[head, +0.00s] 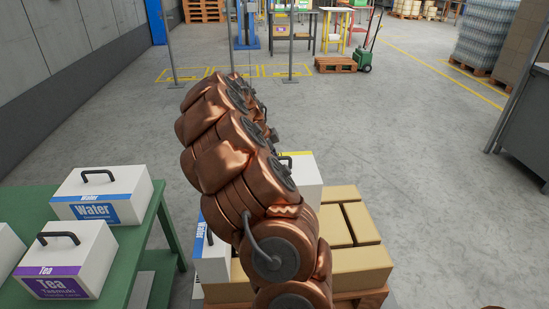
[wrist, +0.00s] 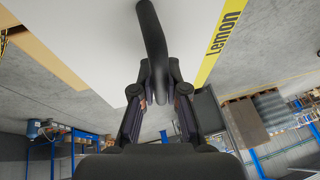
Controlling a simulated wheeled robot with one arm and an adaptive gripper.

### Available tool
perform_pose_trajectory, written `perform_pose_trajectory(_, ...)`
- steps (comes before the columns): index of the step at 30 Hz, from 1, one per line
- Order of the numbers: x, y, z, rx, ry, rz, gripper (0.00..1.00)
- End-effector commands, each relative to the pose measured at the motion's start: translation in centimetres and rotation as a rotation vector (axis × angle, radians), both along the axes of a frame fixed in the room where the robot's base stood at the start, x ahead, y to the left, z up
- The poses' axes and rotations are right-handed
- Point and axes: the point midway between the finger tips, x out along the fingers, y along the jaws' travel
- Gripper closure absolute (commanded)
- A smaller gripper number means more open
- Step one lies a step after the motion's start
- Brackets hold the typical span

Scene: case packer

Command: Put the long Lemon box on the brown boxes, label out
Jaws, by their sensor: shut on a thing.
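The Lemon box is white with a yellow strip; in the wrist view its white face (wrist: 90,35) fills the upper part, with the word Lemon at the right edge. My gripper (wrist: 160,80) is shut on its black handle (wrist: 151,35). In the head view the Lemon box (head: 309,174) shows partly behind my copper arm, which hides my gripper. The brown boxes (head: 357,262) lie on a wooden pallet, below and in front of the Lemon box in the picture. I cannot tell whether the Lemon box touches them.
A white box with a blue strip (head: 211,265) stands at the left of the brown boxes, partly hidden. The green table (head: 150,232) at left holds a Water box (head: 103,197) and a Tea box (head: 68,262). Open floor (head: 440,190) lies to the right.

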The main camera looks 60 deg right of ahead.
Motion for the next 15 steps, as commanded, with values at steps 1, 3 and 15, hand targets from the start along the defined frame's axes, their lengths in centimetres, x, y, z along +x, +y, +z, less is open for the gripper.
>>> perform_pose_trajectory(1,0.0,0.0,-0.3,-0.003,-0.001,0.001,1.0)
perform_pose_trajectory(3,0.0,0.0,-0.6,-0.003,-0.001,0.001,1.0)
perform_pose_trajectory(15,0.0,-0.1,-2.7,-0.007,-0.002,0.001,1.0)
